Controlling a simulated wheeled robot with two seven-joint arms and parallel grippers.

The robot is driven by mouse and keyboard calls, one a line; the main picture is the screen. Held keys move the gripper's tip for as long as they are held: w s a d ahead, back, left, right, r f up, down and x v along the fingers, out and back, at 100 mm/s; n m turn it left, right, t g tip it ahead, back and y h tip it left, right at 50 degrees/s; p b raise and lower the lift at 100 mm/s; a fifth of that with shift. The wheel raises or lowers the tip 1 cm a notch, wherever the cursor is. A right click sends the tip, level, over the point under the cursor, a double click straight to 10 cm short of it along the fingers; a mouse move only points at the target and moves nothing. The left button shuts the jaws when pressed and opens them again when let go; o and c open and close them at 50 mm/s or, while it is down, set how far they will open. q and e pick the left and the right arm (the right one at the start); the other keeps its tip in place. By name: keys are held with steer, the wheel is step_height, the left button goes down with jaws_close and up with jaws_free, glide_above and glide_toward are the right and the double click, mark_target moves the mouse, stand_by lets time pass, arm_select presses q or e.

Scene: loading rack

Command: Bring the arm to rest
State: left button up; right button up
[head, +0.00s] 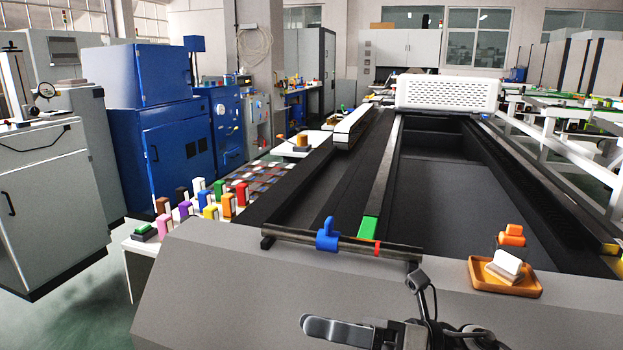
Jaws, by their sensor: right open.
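My right gripper (345,328) shows at the bottom, right of the picture's middle, in front of the grey front panel of the loading rack (240,285). A grey finger points left, with dark cables beside it. The gripper is open, and I see nothing held in it. Most of the right arm is cut off by the lower edge. My left gripper is not in view.
A wooden tray (478,283) with a white block (507,263) and an orange piece (512,235) sits on the panel at right. A black bar (290,237) with a blue clamp (327,235) crosses the rack front. Several coloured blocks stand on a white table at left.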

steer(key=d+f+m+t+h, duration=0.3)
steer(key=f+m+t+h, duration=0.15)
steer(key=m, duration=0.55)
steer(key=w+d+f+m+t+h, duration=0.15)
steer(key=f+m+t+h, duration=0.3)
steer(key=m, duration=0.55)
steer(key=d+f+m+t+h, duration=0.3)
steer(key=f+m+t, duration=0.25)
steer(key=m, duration=0.55)
steer(key=s+d+f+m+g+h, duration=0.2)
steer(key=s+f+m+g, duration=0.1)
steer(key=s+f+m, duration=0.2)
steer(key=s+d+f+m+g+h, duration=0.3)
steer(key=s+f+m, duration=0.2)
steer(key=f, duration=0.5)
steer(key=shift+s+m, duration=0.3)
steer(key=shift+s, duration=0.75)
